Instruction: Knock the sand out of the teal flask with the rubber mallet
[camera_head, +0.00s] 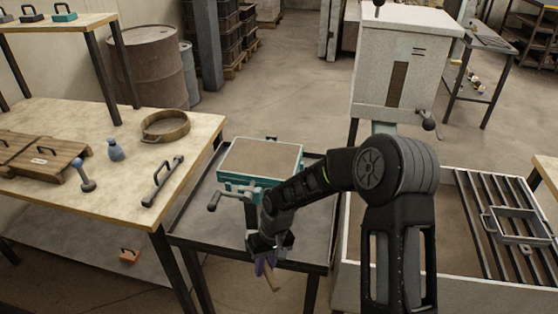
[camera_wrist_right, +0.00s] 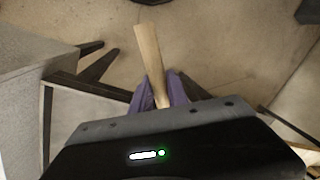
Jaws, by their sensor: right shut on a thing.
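The teal flask (camera_head: 262,178) is a shallow rectangular frame with brown sand (camera_head: 262,158) filling it to the top. It lies flat on a dark metal stand, with a grey handle at its front left. My right gripper (camera_head: 265,262) is in front of the flask and apart from it, over the stand's front edge. It is shut on a pale wooden handle (camera_head: 271,277), seemingly the rubber mallet's. The handle also shows between the purple fingers in the right wrist view (camera_wrist_right: 150,60). The mallet's head is not visible. My left gripper is not in view.
A sand bin with rails (camera_head: 490,220) stands at right. The metal stand (camera_head: 225,225) has bare room around the flask.

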